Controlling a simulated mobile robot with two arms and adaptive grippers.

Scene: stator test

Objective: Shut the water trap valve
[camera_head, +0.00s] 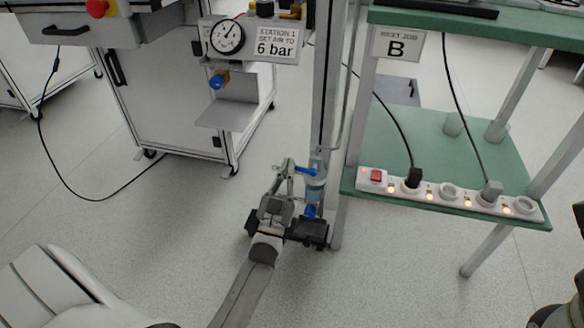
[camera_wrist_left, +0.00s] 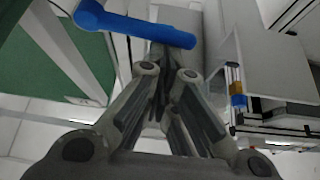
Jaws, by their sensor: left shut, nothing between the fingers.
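The water trap (camera_head: 316,184) is a clear bluish bowl low on the grey post, with a blue part (camera_head: 311,211) at its bottom. A blue valve lever (camera_head: 306,171) lies roughly level across its upper part, pointing left. In the left wrist view the lever (camera_wrist_left: 130,24) crosses the upper part of the picture, just beyond my fingers. My left gripper (camera_head: 284,166) is shut and empty, with its tips close to the lever's left end. I cannot tell whether they touch it. My right gripper does not show clearly.
A gauge (camera_head: 227,37) and a "6 bar" sign (camera_head: 276,42) are above, with a blue-knobbed valve (camera_head: 219,79) below. A green bench (camera_head: 415,150) with a power strip (camera_head: 450,195) stands close right of the post.

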